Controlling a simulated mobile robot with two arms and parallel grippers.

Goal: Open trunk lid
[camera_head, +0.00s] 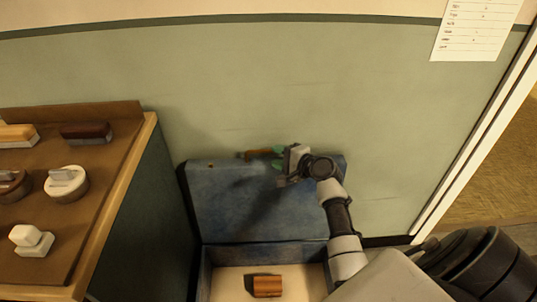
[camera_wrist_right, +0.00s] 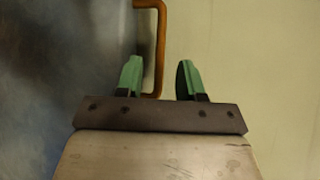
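The blue trunk (camera_head: 205,275) stands against the wall, and its lid (camera_head: 225,205) is raised, leaning back close to the wall. A brown-orange bar handle (camera_head: 257,154) is at the lid's top edge; it also shows in the right wrist view (camera_wrist_right: 160,45). My right gripper (camera_head: 279,158) is at the handle. In the wrist view its green fingers (camera_wrist_right: 160,82) are apart, with the bar's end between them, nearer the left finger. Whether that finger touches the bar is unclear. My left gripper is not in view.
A wooden block (camera_head: 267,286) lies on the trunk's pale floor. At left, a counter (camera_head: 95,235) holds several brushes or similar items, including a white-topped one (camera_head: 30,240). A paper list (camera_head: 475,28) hangs on the wall. A doorway with bare floor (camera_head: 500,165) is at right.

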